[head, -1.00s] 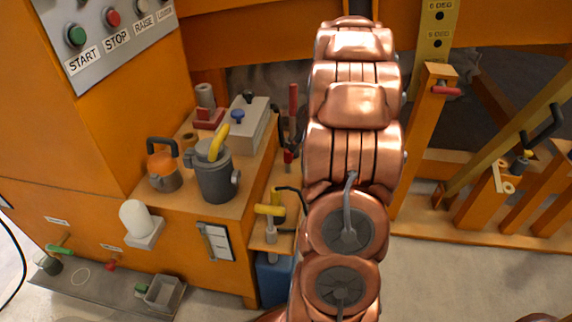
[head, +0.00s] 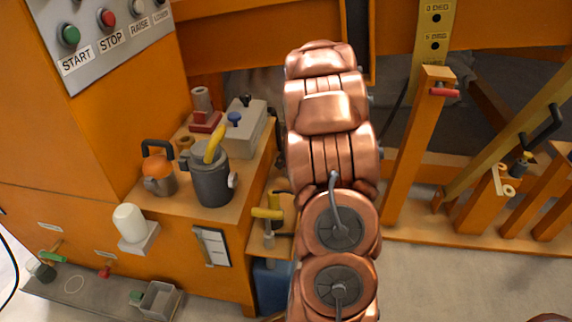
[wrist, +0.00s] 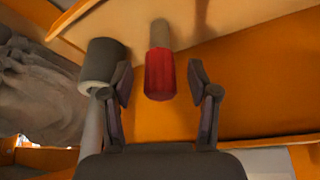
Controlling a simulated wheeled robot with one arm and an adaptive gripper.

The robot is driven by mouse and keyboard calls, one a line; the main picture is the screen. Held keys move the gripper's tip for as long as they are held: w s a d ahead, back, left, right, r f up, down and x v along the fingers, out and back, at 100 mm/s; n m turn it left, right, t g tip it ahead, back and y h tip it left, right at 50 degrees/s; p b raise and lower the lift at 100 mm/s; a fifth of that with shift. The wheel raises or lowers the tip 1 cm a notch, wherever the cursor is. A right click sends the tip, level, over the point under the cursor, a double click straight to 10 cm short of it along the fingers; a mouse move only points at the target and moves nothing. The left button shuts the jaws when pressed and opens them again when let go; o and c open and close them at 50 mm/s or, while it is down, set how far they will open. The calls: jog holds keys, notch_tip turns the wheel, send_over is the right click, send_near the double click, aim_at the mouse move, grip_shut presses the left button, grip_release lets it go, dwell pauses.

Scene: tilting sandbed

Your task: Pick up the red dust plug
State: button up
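In the wrist view a red cylinder with a tan end (wrist: 160,75), which looks like the red dust plug, lies in line with the gap between my fingers. My gripper (wrist: 161,92) is open, with one finger on each side of it in the picture. No finger clearly touches it, and I cannot tell how deep it sits between them. In the head view my copper arm hides the gripper and this red piece.
A dark grey cylinder with a pale end (wrist: 101,65) is close by the left finger. In the head view a grey pot with a yellow handle (head: 211,180), an orange-topped pot (head: 158,172) and a grey box (head: 238,128) stand on the wooden bench (head: 165,203) left of my arm.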

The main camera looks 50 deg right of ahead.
jog(key=c, duration=1)
jog(key=shift+r, duration=0.15)
